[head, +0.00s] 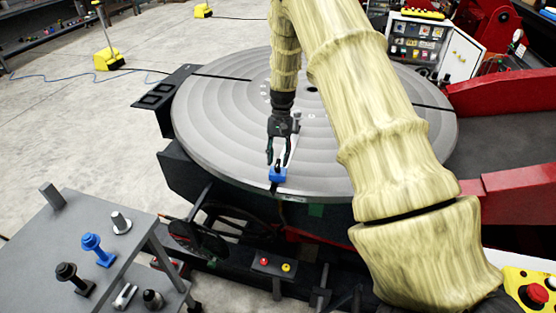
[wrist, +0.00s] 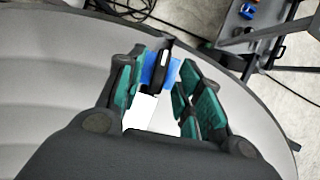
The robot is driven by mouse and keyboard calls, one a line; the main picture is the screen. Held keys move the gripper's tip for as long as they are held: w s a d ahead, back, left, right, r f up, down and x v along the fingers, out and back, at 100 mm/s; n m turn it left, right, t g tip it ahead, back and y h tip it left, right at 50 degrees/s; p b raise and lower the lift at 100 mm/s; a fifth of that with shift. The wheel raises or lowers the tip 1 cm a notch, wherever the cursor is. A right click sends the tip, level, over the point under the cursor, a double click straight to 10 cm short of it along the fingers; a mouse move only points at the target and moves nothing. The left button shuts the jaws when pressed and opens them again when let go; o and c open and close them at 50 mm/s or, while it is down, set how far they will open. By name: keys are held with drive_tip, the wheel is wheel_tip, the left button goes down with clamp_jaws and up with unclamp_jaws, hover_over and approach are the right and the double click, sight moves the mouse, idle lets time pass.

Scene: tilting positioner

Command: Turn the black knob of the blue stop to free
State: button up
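The blue stop (head: 278,175) sits at the near rim of the large grey round table (head: 215,140). In the wrist view, the blue stop (wrist: 174,74) shows between my fingers, partly hidden by them. Its black knob (wrist: 161,58) is a narrow upright piece with a white mark on top. In the head view the knob (head: 278,163) is small, and I cannot read its setting. My gripper (head: 278,160) points down over the stop, with its fingers apart on either side of the knob. In the wrist view, my gripper (wrist: 163,72) has green pads and visible gaps beside the knob.
A grey side table (head: 60,235) at lower left holds a blue clamp (head: 97,249), a black clamp (head: 75,278) and other small fixtures. A small box with red and yellow buttons (head: 275,266) stands before the round table. A red frame (head: 510,190) rises at right.

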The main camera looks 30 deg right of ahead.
drive_tip(key=v, duration=1.1)
drive_tip(key=shift+d+f, duration=0.1)
drive_tip(key=shift+f, duration=0.05)
